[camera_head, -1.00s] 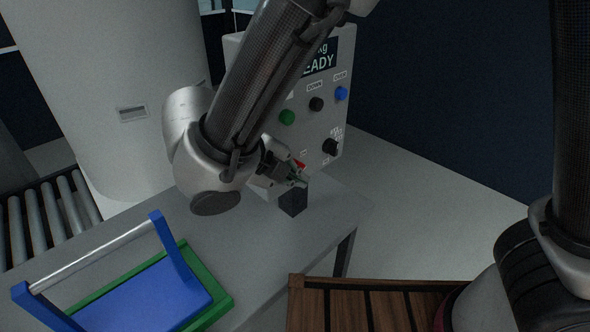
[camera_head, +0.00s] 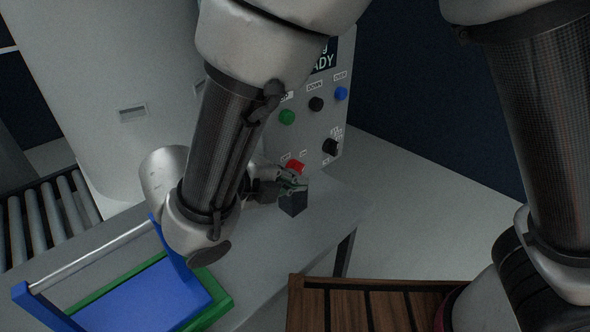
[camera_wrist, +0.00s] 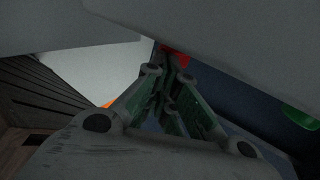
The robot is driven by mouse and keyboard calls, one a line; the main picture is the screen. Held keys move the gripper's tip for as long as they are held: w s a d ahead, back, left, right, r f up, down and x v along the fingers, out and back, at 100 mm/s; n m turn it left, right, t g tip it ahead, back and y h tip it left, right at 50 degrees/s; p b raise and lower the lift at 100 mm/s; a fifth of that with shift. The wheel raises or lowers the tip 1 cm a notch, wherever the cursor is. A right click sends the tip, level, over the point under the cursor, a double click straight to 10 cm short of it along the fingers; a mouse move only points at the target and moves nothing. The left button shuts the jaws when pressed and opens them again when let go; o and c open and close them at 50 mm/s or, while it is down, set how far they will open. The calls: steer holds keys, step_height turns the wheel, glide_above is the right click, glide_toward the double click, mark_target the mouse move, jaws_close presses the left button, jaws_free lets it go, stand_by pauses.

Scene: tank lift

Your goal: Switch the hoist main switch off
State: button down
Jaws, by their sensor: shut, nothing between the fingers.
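The hoist control panel (camera_head: 312,128) stands at the back of the grey table. It carries a red control (camera_head: 295,167) low on its left, a black knob (camera_head: 330,146) at lower right, and green, black and blue buttons above. My gripper (camera_head: 298,187) is shut and empty, just below the red control in the head view. In the wrist view its closed fingers (camera_wrist: 168,108) point toward a red part (camera_wrist: 176,57), partly hidden by a grey surface. Contact cannot be told.
A blue frame with a metal bar (camera_head: 95,258) and a green base is at left. A roller conveyor (camera_head: 45,222) and a slatted wooden piece (camera_head: 365,305) flank the table.

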steer(key=shift+f+t+h, duration=0.3)
steer(key=shift+t+h, duration=0.3)
steer(key=shift+f+t+h, duration=0.3)
steer(key=shift+t+h, duration=0.3)
stand_by(1.2)
steer(key=shift+s, duration=0.1)
stand_by(0.9)
